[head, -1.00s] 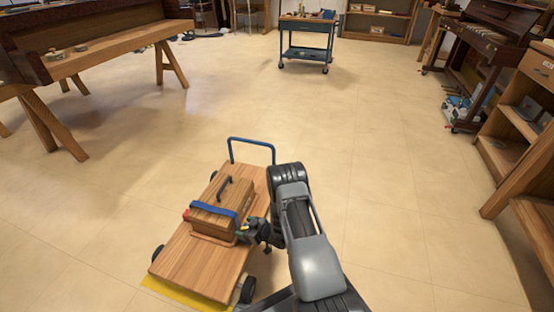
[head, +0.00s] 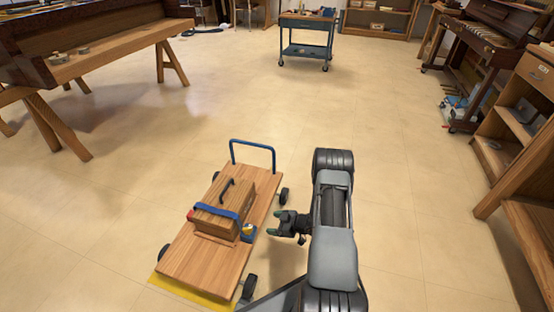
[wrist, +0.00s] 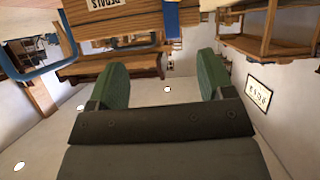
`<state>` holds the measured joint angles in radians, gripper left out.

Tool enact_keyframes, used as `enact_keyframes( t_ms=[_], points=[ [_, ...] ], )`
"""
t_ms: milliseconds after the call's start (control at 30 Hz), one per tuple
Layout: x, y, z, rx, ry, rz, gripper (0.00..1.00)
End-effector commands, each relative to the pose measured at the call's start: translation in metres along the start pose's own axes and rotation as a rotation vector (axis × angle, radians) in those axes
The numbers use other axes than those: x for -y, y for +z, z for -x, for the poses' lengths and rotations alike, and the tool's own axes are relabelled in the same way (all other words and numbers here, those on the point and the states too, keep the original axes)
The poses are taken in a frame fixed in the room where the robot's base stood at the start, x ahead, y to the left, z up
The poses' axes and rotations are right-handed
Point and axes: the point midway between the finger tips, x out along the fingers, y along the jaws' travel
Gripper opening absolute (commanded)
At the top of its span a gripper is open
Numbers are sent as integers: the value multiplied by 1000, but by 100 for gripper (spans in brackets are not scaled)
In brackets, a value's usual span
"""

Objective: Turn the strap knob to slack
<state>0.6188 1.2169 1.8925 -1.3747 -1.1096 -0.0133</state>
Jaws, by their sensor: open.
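A wooden case (head: 225,203) with a dark handle lies on a wooden platform cart (head: 195,268). A blue strap (head: 214,211) runs across the case, with a small red piece at its left end. At its right end is a blue block with a yellow knob (head: 247,230); the knob's setting is too small to read. My gripper (head: 274,223) is open and empty, just right of the knob and apart from it. In the wrist view, its green fingers (wrist: 163,62) are spread wide. The case (wrist: 130,18) and strap (wrist: 171,15) show at the top there; the knob is not visible.
The cart's blue push handle (head: 252,155) stands at its far end. A yellow floor marking (head: 185,292) shows under its near end. A wooden shelf unit (head: 515,130) stands right, a trestle-borne piano body (head: 100,55) left, a blue trolley (head: 305,40) behind. Floor between is clear.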

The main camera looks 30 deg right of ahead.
Motion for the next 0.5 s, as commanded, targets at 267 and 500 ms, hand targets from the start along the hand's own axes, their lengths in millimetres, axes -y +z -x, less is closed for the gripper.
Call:
enact_keyframes(
  t_ms=[267,500],
  points=[
    [-31,-54,17,118,85,42,74],
    [-52,-97,32,208,160,65,74]
  ],
)
